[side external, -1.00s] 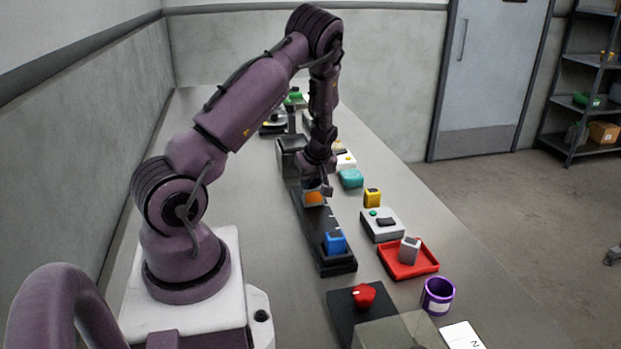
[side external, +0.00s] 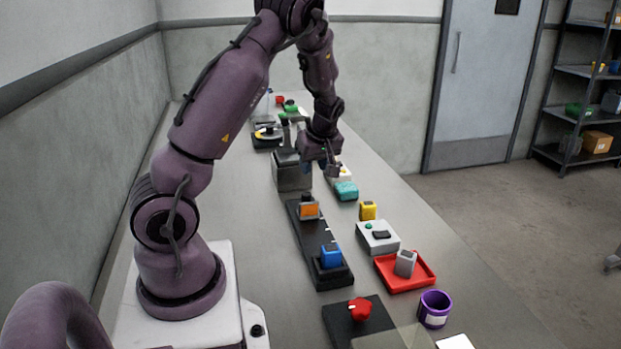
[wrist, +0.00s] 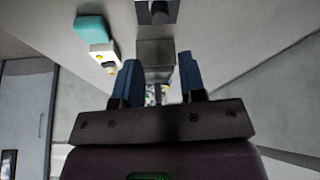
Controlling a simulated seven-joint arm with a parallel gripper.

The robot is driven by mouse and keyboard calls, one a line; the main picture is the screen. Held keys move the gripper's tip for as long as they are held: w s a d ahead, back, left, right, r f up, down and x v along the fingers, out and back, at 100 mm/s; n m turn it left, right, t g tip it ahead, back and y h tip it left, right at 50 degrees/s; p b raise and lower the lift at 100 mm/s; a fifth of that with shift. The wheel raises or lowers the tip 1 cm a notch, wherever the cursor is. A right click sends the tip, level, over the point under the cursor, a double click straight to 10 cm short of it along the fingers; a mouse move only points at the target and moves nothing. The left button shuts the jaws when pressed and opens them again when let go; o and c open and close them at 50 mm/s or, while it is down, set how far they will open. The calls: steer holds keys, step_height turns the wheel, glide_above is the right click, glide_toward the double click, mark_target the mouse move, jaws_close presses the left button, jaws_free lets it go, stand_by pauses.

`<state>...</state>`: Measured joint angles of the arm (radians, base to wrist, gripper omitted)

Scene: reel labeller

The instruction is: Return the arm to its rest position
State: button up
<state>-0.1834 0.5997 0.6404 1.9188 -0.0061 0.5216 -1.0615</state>
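My gripper (side external: 331,170) hangs from the bent arm above the table, raised above and beyond the black rail (side external: 322,241). In the wrist view, the two blue fingers of my gripper (wrist: 160,78) stand wide apart with nothing held between them. An orange block (side external: 309,209) sits at the far end of the rail, apart from my gripper. A blue block (side external: 330,256) sits at its near end.
A grey box (side external: 293,174) stands beyond the rail. To the right are a teal block (side external: 345,191), a yellow block (side external: 368,211), a white button box (side external: 380,241), a red tray (side external: 423,281) and a purple cup (side external: 434,309). The red knob (side external: 359,309) is nearer.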

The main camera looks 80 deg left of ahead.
steer(key=shift+v, duration=0.9)
steer(key=s+d+r+m+t+h, duration=0.1)
steer(key=d+r+m+h, duration=0.15)
steer(key=d+m, duration=0.45)
steer(key=s+d+r+m+h, duration=0.1)
steer(key=d+r+m, duration=0.25)
steer(key=d, duration=0.65)
steer(key=s+d+r+m+t, duration=0.5)
steer(key=s+d+r+m, duration=0.2)
steer(key=d, duration=0.6)
step_height(320, 180, up, 3)
steer(key=m+h, duration=0.1)
steer(key=m, duration=0.1)
steer(key=shift+d+m, duration=0.3)
steer(key=shift+m, duration=0.05)
steer(key=shift+r, duration=0.1)
